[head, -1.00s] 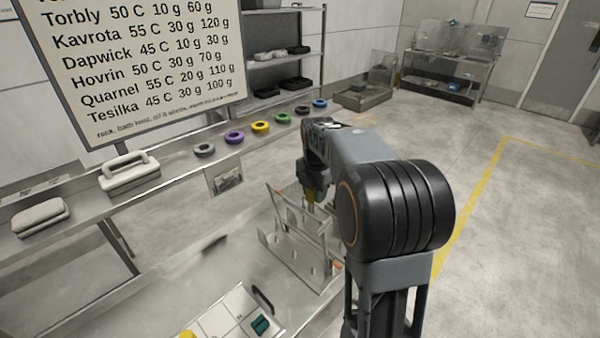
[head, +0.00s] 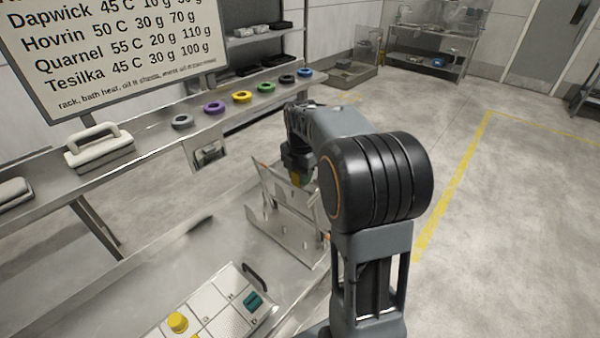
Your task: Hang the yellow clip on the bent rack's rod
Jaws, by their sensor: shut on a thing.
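My gripper (head: 297,174) points down over the bent metal rack and is shut on a small yellow clip, of which only a little yellow shows (head: 296,180) at the jaws. The bent rack (head: 280,230) is a grey metal frame with upright plates and small orange marks, standing on the steel bench. The clip is at the rack's upper part; I cannot tell whether it touches a rod. My arm hides the rack's right side.
A tray (head: 208,312) with a yellow piece (head: 177,321) and a teal piece (head: 252,300) lies in front. Behind, a steel shelf (head: 150,145) carries several coloured rings and a white-handled block (head: 98,147). A sign (head: 120,50) stands behind it. The floor at right is clear.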

